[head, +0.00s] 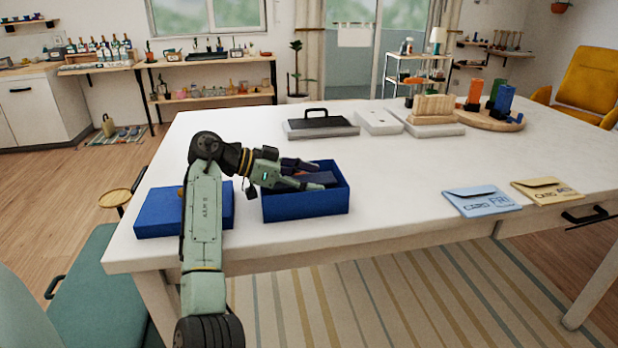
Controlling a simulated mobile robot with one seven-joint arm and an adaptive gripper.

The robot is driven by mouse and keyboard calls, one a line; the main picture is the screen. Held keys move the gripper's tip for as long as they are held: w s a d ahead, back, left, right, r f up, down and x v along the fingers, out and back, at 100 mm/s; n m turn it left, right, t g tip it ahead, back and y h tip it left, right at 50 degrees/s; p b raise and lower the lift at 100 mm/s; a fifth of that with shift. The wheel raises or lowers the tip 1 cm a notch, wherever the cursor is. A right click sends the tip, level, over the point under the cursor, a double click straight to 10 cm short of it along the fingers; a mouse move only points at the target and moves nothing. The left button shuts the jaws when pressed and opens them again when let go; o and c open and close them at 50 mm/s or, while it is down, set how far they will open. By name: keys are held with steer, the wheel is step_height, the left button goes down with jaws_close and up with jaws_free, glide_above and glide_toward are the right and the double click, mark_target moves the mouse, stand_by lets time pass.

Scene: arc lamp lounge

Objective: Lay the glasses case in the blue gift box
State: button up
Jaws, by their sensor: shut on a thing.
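The blue gift box (306,207) stands open on the white table near its front edge. My gripper (312,174) reaches into the box's opening from the left, with its fingers angled toward the right. It is shut on the glasses case (321,177), a dark navy shape between the fingers, within the outline of the box opening. The fingers and the front wall hide part of the case. I cannot tell whether the case touches the box floor.
A flat blue lid (157,216) lies left of the box, partly behind my arm. Blue (482,201) and tan (546,191) envelopes lie at the right front edge. A black-handled grey tray (320,128) and a wooden rack (433,110) stand farther back. The table's middle is clear.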

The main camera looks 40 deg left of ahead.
steer(key=o, duration=1.2)
